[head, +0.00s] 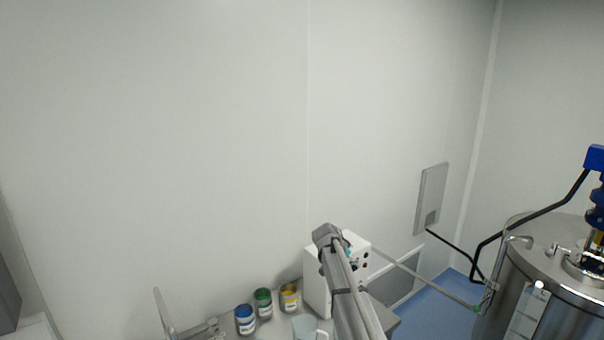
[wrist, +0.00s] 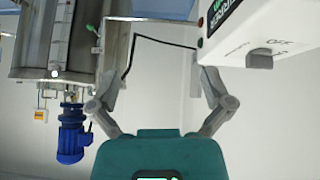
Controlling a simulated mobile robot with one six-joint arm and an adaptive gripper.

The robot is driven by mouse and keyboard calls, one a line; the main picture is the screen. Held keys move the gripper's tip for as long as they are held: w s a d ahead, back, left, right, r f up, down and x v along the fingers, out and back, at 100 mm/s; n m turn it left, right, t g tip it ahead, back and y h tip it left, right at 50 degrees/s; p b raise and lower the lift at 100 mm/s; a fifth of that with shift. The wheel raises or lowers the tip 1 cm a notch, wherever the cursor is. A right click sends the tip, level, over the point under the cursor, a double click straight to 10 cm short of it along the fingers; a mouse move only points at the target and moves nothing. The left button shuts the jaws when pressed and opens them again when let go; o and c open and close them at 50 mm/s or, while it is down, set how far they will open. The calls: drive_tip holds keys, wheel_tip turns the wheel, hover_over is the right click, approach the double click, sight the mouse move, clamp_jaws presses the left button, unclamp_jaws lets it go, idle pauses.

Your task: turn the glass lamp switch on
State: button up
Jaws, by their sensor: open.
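A white box (head: 318,285) stands on the bench in the head view, with small coloured buttons on its right face. In the wrist view the same kind of white housing (wrist: 238,45) fills the upper right, seen upside down. It carries a switch (wrist: 262,58) beside an "OFF" marking. I cannot tell its position or whether it is the glass lamp switch. My gripper (wrist: 160,72) is open and empty, its right finger close to the housing's left edge, left of the switch. In the head view my arm covers part of the box, and my gripper's fingers cannot be made out.
Blue (head: 244,320), green (head: 263,303) and yellow (head: 289,297) cans and a clear jug (head: 306,327) stand left of the box. A steel tank (head: 530,275) with pipes stands at right. A grey panel (head: 431,200) is on the wall. Blue floor shows between bench and tank.

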drive_tip(key=s+f+n+g+y+b, duration=0.1)
drive_tip(key=s+f+b, duration=0.5)
drive_tip(key=s, duration=0.7)
drive_tip(key=s+f+n+g+y+b, duration=0.1)
drive_tip(key=s+f+n+y+b, duration=0.2)
drive_tip(key=s+f, duration=0.7)
drive_tip(key=s+f+n+g+y+b, duration=0.2)
drive_tip(key=s+f+n+b, duration=0.3)
drive_tip(key=s+f+b, duration=0.4)
drive_tip(key=s+b, duration=0.2)
drive_tip(key=s, duration=0.5)
drive_tip(key=shift+n+y, duration=0.3)
